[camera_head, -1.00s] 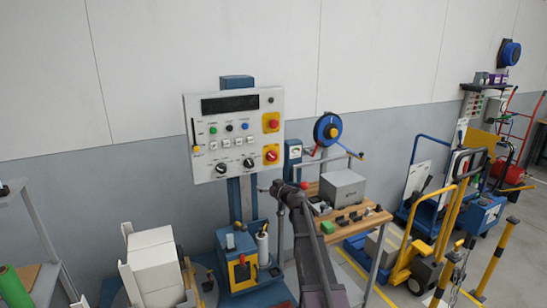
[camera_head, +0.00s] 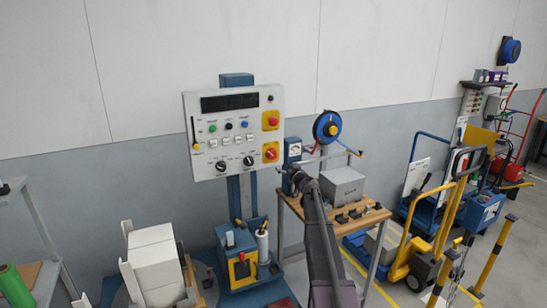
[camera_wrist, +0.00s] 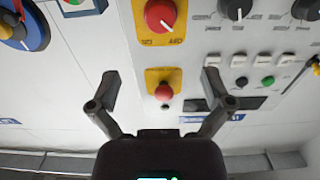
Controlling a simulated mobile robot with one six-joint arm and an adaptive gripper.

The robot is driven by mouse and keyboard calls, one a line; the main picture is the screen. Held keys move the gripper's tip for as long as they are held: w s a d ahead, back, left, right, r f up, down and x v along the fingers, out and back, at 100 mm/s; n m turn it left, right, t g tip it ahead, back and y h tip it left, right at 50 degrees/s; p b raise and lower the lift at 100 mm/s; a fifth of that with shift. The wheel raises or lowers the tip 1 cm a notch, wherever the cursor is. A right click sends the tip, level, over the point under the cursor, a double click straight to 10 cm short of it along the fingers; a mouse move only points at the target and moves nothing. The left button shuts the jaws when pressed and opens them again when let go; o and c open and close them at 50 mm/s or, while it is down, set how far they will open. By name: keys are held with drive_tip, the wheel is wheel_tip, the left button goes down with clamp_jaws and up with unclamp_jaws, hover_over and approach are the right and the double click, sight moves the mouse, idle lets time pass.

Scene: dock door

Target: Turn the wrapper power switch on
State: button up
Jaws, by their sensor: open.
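The wrapper panel (camera_head: 226,104) is a white box on a blue post. Near its right edge is a red rotary switch on a yellow plate (camera_head: 270,153); in the wrist view the red knob (camera_wrist: 160,14) is at the top edge, with a white pointer mark. My gripper (camera_wrist: 159,88) is open and empty, facing the panel, which appears upside down there. In the head view my gripper (camera_head: 287,172) is just below right of the panel.
Black knobs (camera_head: 222,167) and several small buttons sit left of the switch. A blue reel (camera_head: 328,127) and a wooden bench with a grey box (camera_head: 343,186) stand to the right. A white box stack (camera_head: 152,262) is lower left.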

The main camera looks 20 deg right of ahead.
sight(273, 155)
drive_tip(key=w, duration=1.3)
drive_tip(key=shift+a, duration=0.25)
drive_tip(key=c, duration=1.1)
drive_tip(key=shift+d, duration=0.15)
drive_tip(key=shift+c, duration=0.2)
